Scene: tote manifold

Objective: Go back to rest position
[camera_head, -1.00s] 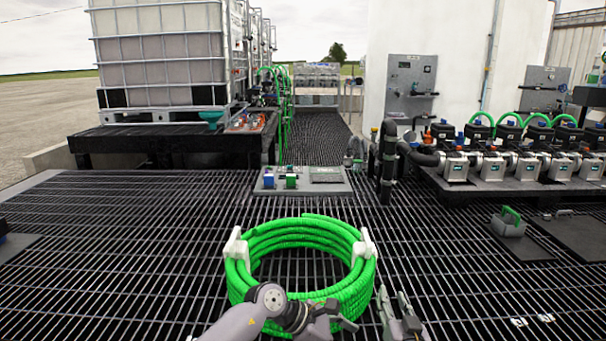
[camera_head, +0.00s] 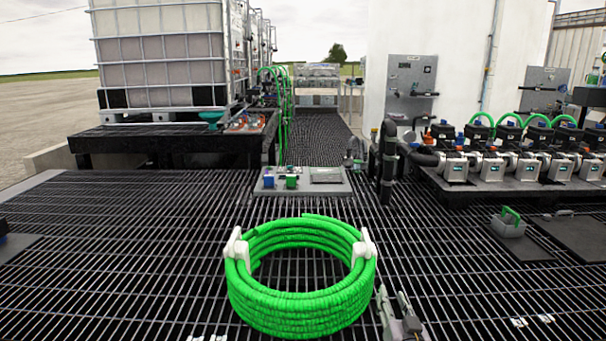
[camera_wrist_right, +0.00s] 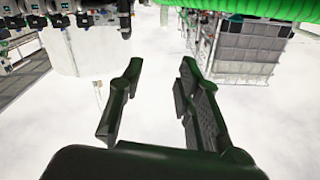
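My right gripper (camera_head: 397,312) shows at the bottom of the head view, just right of the hose coil, with its fingers apart and nothing between them. In the right wrist view the same gripper (camera_wrist_right: 158,95) is open and empty. The green hose coil (camera_head: 300,312) lies on the grating in the head view, with a white clip on its left and right sides. Part of the green coil (camera_wrist_right: 255,8) shows along the top of the wrist view. My left gripper is not in the head view.
A grey panel (camera_head: 325,176) with small blue and green parts lies beyond the coil. A row of pumps (camera_head: 520,165) stands at right, and a tote (camera_head: 165,60) on a black platform at left. A grey box with a green handle (camera_head: 509,224) sits at right. Grating left of the coil is clear.

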